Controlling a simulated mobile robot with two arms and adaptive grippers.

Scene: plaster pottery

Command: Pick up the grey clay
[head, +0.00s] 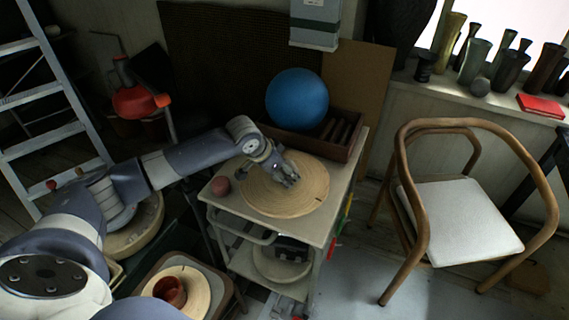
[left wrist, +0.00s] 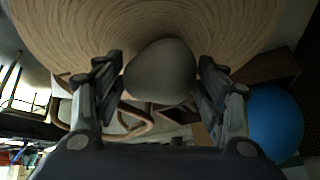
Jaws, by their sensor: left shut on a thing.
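The grey clay (left wrist: 160,72) is a smooth rounded lump between the two fingers of my left gripper in the left wrist view. My left gripper (head: 286,176) is shut on it, with one finger at each side of the lump. In the head view the gripper is low over the round wooden board (head: 262,200) on the cart, and its fingers hide most or all of the clay. I cannot tell whether the clay still touches the board. My right gripper is not in view.
A reddish lump (head: 221,186) sits on the cart top (head: 210,198) left of the board. A blue ball (head: 297,99) rests at a wooden box (head: 345,150) behind it. A wooden chair (head: 460,215) stands right. Vases (head: 475,58) line the sill. A ladder (head: 45,95) stands left.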

